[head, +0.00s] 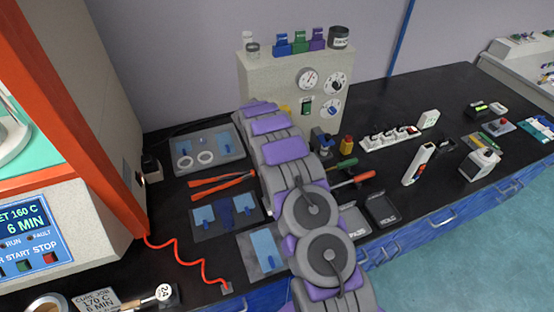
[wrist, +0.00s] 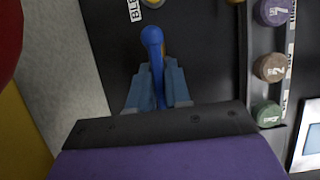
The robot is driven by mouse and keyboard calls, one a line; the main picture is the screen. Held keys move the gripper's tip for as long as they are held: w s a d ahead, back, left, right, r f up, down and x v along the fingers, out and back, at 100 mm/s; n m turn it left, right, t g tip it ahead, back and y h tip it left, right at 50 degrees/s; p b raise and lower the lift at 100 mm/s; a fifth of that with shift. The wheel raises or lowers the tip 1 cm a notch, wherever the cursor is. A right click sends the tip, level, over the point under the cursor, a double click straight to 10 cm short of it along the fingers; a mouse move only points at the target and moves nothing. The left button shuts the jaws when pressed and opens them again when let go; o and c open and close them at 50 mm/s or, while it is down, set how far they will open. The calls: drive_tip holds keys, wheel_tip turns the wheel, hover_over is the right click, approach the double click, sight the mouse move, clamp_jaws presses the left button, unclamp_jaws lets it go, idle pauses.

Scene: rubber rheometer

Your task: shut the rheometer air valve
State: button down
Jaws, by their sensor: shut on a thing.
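In the wrist view a blue lever (wrist: 152,38) with a rounded end stands upright in the picture against a dark panel. I take it for the air valve's handle. My gripper (wrist: 159,75) is closed around its lower part, one grey-blue finger on each side. A bit of yellow shows behind the lever. The valve body is mostly hidden by the fingers and the lever. In the head view my arm reaches toward the beige gauge box at the back, and the gripper and lever cannot be made out there.
The beige box (head: 288,75) carries dials and has small containers on top. The orange-framed rheometer (head: 75,90) stands left. Trays (head: 208,150), orange-handled tongs (head: 222,184) and screwdrivers lie beside my arm. In the wrist view, several coloured round caps (wrist: 270,67) line the right side.

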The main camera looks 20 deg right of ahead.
drive_tip(key=shift+w+m+g+p, duration=0.15)
drive_tip(key=shift+m+g+p, duration=0.15)
drive_tip(key=shift+m+p, duration=0.4)
drive_tip(key=c, duration=1.2)
unclamp_jaws()
drive_tip(key=shift+o, duration=0.2)
drive_tip(key=shift+r, duration=0.1)
drive_tip(key=s+p+v, duration=0.1)
drive_tip(key=p+v, duration=0.1)
drive_tip(key=v, duration=1.5)
drive_tip(key=shift+w, duration=0.5)
drive_tip(key=shift+a, duration=0.1)
